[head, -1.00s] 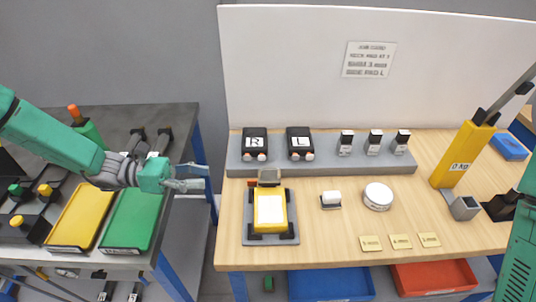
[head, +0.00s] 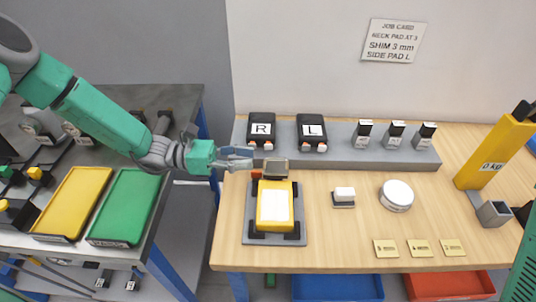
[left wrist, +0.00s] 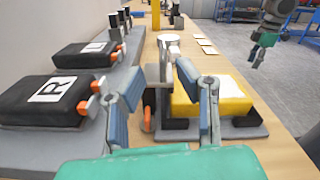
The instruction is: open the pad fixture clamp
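The pad fixture is a grey plate (head: 248,222) on the wooden bench. It carries a yellow block (head: 275,224) with a white top, also seen in the left wrist view (left wrist: 205,104). At its far edge are a grey clamp block (head: 275,168) and a small orange-red part (head: 256,174), which shows as an orange tab in the left wrist view (left wrist: 147,118). My left gripper (head: 240,159) is just left of the clamp. Its fingers are spread, with the clamp visible between them and no clear contact. My right gripper (left wrist: 257,60) is small and distant; its fingers are unclear.
A grey ledge (head: 350,158) behind the fixture holds black pads marked R (head: 261,130) and L (head: 312,132) and several small blocks. A white roll (head: 344,196) and round white tin (head: 397,195) stand to the right. A side table (head: 185,112) stands left, across a gap.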

